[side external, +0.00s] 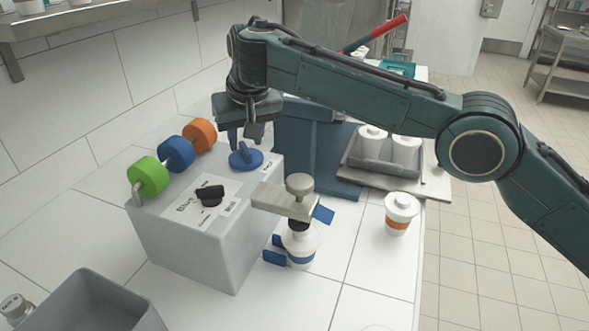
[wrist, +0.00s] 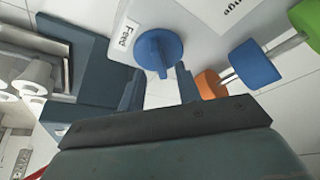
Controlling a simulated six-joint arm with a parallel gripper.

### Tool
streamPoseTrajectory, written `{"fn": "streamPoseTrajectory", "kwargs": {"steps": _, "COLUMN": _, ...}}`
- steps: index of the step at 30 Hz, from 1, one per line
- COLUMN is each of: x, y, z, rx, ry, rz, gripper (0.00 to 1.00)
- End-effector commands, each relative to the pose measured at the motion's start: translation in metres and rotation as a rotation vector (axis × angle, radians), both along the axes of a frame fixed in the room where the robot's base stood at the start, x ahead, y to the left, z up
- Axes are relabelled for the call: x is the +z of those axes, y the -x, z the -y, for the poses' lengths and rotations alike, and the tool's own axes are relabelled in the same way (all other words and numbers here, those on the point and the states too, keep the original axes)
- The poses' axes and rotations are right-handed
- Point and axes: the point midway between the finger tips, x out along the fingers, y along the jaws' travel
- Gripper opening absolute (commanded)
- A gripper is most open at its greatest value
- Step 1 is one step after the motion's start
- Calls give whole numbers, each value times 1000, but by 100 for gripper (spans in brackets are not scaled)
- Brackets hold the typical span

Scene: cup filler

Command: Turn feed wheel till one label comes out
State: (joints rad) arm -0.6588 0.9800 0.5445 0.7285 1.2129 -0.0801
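The feed wheel is a blue round knob with a raised grip bar (side external: 246,160) on top of a grey box (side external: 190,243), near its back right corner. In the wrist view, the wheel (wrist: 158,53) sits beside a small "Feed" label (wrist: 127,34). My gripper (side external: 244,136) points down just above the wheel. Its two fingers stand apart with nothing between them, and in the wrist view the gripper (wrist: 160,82) shows the fingertips just short of the wheel. I cannot tell the exact height gap. No paper label is clearly visible coming out.
Green (side external: 148,175), blue (side external: 176,154) and orange (side external: 200,135) rolls sit on a rod along the box's left side. A black knob (side external: 209,195) is on the box top. A blue-banded bottle (side external: 300,247) stands right, an orange-banded cup (side external: 400,214) farther right. A grey bin (side external: 90,300) is front left.

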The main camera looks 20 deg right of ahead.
Motion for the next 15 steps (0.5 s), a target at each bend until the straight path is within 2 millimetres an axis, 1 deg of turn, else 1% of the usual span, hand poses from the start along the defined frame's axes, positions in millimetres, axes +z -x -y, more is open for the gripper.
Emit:
{"fn": "streamPoseTrajectory", "kwargs": {"steps": 6, "x": 9, "y": 5, "z": -1, "rx": 1, "ry": -4, "rz": 1, "gripper": 34}}
{"fn": "streamPoseTrajectory", "kwargs": {"steps": 15, "x": 10, "y": 10, "z": 0, "rx": 0, "ry": 6, "rz": 2, "gripper": 34}}
